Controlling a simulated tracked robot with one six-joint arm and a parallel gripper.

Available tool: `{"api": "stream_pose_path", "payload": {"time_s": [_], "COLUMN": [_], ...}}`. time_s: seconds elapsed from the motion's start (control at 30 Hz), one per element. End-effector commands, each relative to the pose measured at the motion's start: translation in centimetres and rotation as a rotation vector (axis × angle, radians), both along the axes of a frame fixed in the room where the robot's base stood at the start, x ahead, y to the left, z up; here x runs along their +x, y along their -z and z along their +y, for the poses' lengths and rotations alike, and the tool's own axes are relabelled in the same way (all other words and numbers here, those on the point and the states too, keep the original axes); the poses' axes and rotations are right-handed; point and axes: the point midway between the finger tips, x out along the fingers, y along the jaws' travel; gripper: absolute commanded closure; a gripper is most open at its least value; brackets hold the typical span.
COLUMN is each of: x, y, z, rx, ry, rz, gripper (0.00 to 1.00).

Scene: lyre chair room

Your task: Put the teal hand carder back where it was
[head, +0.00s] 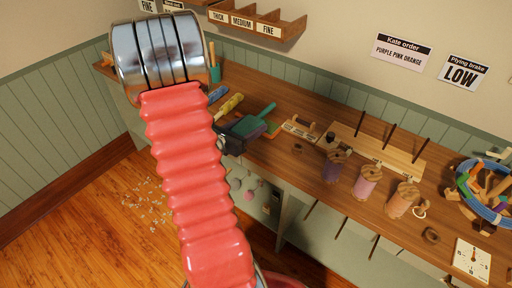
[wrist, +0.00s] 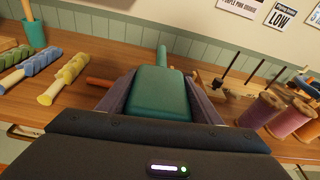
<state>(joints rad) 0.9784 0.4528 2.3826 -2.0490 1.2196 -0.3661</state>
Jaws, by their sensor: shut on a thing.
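The teal hand carder (wrist: 160,92) has a flat rectangular head and a teal handle that points away from me. My gripper (wrist: 163,108) is shut on its head, one dark finger on each side. In the head view the carder (head: 252,122) and my gripper (head: 234,138) are at the front edge of the long wooden bench, handle toward the wall. I cannot tell whether the carder touches the bench. An orange-edged flat thing (head: 272,129) lies just right of the carder, partly hidden by it.
Blue (head: 217,94) and yellow (head: 230,104) rolls lie left of the carder, with a teal cup (head: 214,73) behind. To the right are a small wooden block piece (head: 300,128), a pegged board (head: 372,150) and purple (head: 333,167), pink (head: 366,182) and orange (head: 402,200) spools.

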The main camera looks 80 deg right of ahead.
Motion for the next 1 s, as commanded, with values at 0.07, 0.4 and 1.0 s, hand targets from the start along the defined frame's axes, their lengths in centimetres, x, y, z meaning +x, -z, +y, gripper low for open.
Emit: {"api": "stream_pose_path", "payload": {"time_s": [0.07,0.4,1.0], "x": [0.0,0.1,0.1], "y": [0.1,3.4,5.8], "z": [0.0,0.0,0.0], "rx": [0.0,0.004,0.0], "ry": [-0.001,-0.003,-0.002], "rz": [0.0,0.003,0.0], "gripper": [0.88,0.88,0.88]}}
